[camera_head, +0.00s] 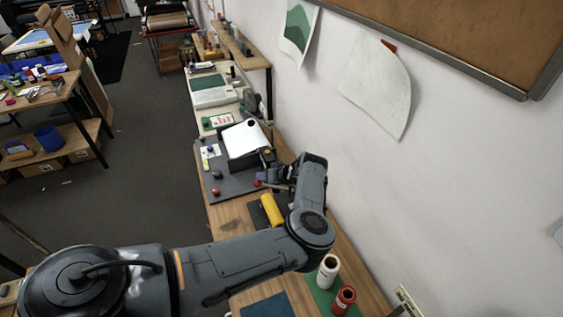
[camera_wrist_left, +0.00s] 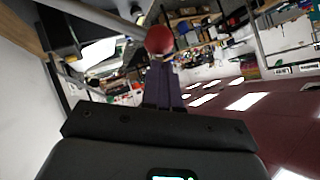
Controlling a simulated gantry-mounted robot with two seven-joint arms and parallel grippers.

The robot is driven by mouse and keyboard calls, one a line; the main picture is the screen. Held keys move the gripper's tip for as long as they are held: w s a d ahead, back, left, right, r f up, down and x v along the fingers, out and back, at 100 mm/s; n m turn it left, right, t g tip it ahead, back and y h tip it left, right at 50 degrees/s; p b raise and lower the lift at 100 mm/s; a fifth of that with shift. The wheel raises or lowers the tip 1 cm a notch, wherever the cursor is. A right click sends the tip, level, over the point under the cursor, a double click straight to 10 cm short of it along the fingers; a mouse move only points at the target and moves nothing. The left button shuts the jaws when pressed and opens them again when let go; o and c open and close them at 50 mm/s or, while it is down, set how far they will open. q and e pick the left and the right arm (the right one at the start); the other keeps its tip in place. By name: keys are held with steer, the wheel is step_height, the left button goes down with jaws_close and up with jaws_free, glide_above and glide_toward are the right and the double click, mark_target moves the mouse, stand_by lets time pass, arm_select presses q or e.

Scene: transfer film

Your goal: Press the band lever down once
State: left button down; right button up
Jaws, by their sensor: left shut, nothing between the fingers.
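The band lever shows in the left wrist view as a pale metal rod ending in a red ball knob (camera_wrist_left: 159,40). The knob appears just beyond the tips of my left gripper (camera_wrist_left: 164,68), whose dark fingers are shut together and empty. I cannot tell whether the fingertips touch the knob. In the head view my left gripper (camera_head: 268,180) is at the near right side of the black machine with a white sheet (camera_head: 244,139). The wrist hides part of the lever there. My right gripper is not in view.
A yellow roller (camera_head: 271,209) lies on the bench just below my left wrist. White and red rolls (camera_head: 327,271) stand on a green mat nearer. A small red ball (camera_head: 216,191) lies on the grey mat (camera_head: 237,185). The wall (camera_head: 345,180) closes off the right side.

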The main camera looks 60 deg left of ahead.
arm_select(q)
steer(key=shift+s+a+f+p, duration=0.1)
steer(key=shift+s+f+p, duration=0.25)
steer(key=shift+s, duration=0.3)
steer(key=shift+s+a+f+p, duration=0.1)
steer(key=shift+s+f+p, duration=0.25)
steer(key=shift+s, duration=0.35)
steer(key=shift+s+a+f+p, duration=0.1)
steer(key=shift+s+f+p, duration=0.25)
steer(key=shift+s, duration=0.3)
stand_by(1.8)
steer(key=shift+s+f, duration=0.15)
steer(key=shift+s, duration=0.05)
steer(key=shift+s+a+f, duration=0.1)
steer(key=shift+s+f, duration=0.2)
steer(key=shift+s, duration=0.25)
stand_by(0.8)
steer(key=shift+s+f, duration=0.15)
steer(key=shift+s, duration=0.1)
steer(key=shift+s+f+p, duration=0.25)
steer(key=shift+s+p, duration=0.05)
steer(key=shift+s, duration=0.1)
stand_by(0.8)
stand_by(0.5)
